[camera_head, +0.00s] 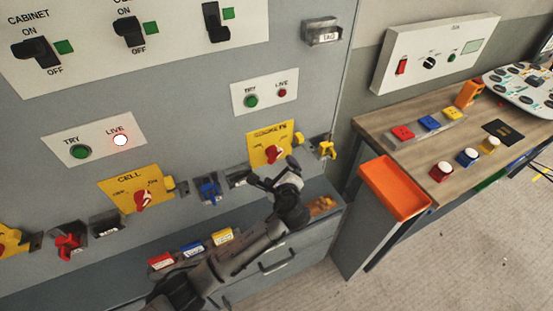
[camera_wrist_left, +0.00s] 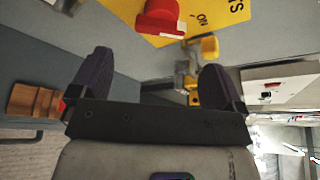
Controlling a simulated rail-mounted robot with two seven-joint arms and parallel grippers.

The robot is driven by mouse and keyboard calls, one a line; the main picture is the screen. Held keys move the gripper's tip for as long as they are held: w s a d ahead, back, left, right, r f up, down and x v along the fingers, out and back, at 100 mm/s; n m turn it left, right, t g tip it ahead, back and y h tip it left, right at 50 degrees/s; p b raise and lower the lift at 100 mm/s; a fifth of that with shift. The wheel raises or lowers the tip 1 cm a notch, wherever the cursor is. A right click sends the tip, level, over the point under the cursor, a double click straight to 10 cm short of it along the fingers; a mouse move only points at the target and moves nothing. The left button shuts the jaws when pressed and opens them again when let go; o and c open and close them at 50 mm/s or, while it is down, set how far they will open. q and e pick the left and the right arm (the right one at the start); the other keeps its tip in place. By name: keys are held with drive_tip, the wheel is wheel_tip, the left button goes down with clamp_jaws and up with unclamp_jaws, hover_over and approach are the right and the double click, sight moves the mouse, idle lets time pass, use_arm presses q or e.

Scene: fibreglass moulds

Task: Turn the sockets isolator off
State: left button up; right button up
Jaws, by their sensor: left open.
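The sockets isolator is a yellow plate (camera_head: 257,154) with a red rotary knob (camera_head: 273,154), low on the right of the grey cabinet. My left gripper (camera_head: 277,173) is open and empty, just below the knob, and hides the plate's lower edge. In the left wrist view the red knob (camera_wrist_left: 158,16) is at the top, beyond the fingertips and apart from them. I cannot tell the knob's exact position. My right gripper is not in view.
A yellow padlock (camera_head: 327,149) hangs close right of the plate. The cell isolator (camera_head: 137,193) and a blue lock (camera_head: 209,191) lie left. Above the sockets plate, the TRY/LIVE panel (camera_head: 265,92) has a dark red lamp. An orange tray (camera_head: 394,188) stands on the right, beside the bench.

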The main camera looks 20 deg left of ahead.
sight(277, 158)
use_arm(q)
drive_tip(key=b+x, duration=0.1)
drive_tip(key=x, duration=0.7)
drive_tip(key=shift+w, duration=0.1)
drive_tip(key=c, duration=0.9)
